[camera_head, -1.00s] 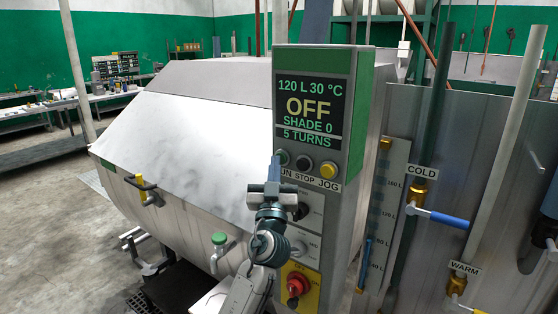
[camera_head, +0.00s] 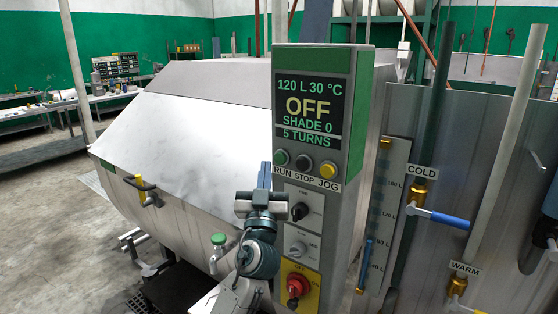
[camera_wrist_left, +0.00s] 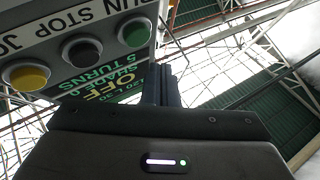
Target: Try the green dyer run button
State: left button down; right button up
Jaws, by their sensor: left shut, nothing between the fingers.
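The green run button (camera_head: 282,157) sits at the left of the button row under the display, above the word RUN. It also shows in the left wrist view (camera_wrist_left: 135,32). The display (camera_head: 309,108) reads 120 L 30 °C, OFF, SHADE 0, 5 TURNS. My left gripper (camera_head: 265,168) is shut and empty, with its fingertips apart from the button, a little left of and below it in the head view. In the left wrist view its closed fingers (camera_wrist_left: 161,84) point up beside the panel. My right gripper (camera_head: 549,205) is partly cut off at the right edge; its jaws are unclear.
The dark stop button (camera_head: 304,162) and yellow jog button (camera_head: 328,170) are beside the run button. Below are two knobs (camera_head: 299,211) and a red switch (camera_head: 297,286) on a yellow plate. The steel dyer drum (camera_head: 190,125) is left of the panel; the cold valve (camera_head: 420,190) is right.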

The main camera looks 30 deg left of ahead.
pick_arm(q)
jog(key=s, duration=0.3)
jog(key=shift+a, duration=0.15)
dwell(0.7)
